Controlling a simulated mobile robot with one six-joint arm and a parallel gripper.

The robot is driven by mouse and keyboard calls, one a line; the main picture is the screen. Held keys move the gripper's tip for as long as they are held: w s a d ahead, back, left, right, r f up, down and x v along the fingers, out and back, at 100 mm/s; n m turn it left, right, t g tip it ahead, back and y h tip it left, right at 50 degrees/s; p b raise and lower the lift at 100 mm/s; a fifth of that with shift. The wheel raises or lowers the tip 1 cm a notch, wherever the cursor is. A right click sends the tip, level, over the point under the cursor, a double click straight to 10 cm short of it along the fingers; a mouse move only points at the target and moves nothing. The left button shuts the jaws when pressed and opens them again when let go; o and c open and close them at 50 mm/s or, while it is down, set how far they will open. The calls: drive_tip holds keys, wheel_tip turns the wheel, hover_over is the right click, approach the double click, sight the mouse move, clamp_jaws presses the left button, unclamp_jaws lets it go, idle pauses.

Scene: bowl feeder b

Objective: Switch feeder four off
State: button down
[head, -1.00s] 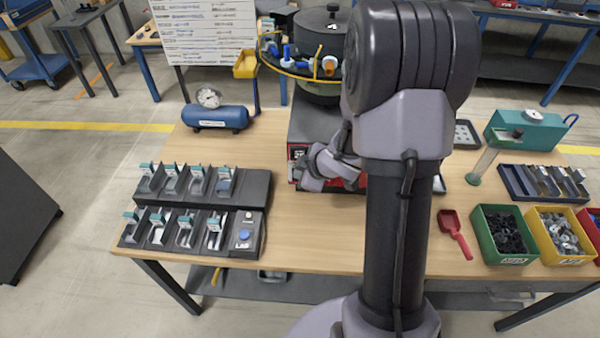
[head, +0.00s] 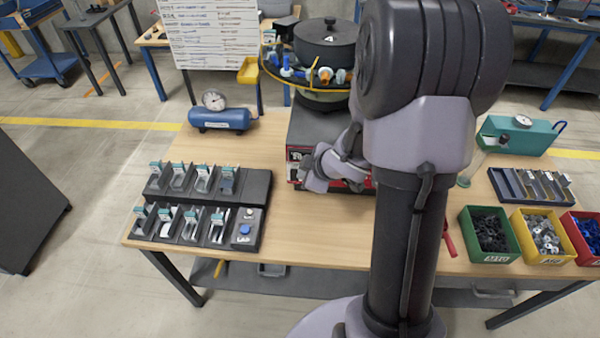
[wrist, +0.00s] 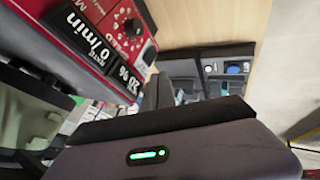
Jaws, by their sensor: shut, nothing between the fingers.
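The bowl feeder (head: 322,97) stands at the back of the table, with a dark lid (head: 326,40) marked with what looks like a 4. Its dark base (head: 310,130) has a red front panel, mostly covered by my arm in the head view. In the wrist view the red control panel (wrist: 88,48) is close and tilted, with a display reading 0/min and 20 % and knobs beside it. My gripper (head: 318,180) is right in front of this panel, shut and empty. Its fingertips are not clear, so I cannot tell whether it touches the panel. The switch is not clearly visible.
A dark rack (head: 262,190) with several cards stands at left, a blue tank with a gauge (head: 220,118) behind it.

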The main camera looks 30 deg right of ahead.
drive_tip(key=v, duration=0.1)
drive_tip(key=p+v, duration=0.1)
drive_tip(key=v, duration=0.2)
drive_tip(key=shift+w+d+r+p, duration=0.25)
drive_tip(key=shift+w+p, duration=0.05)
drive_tip(key=shift+s, duration=0.1)
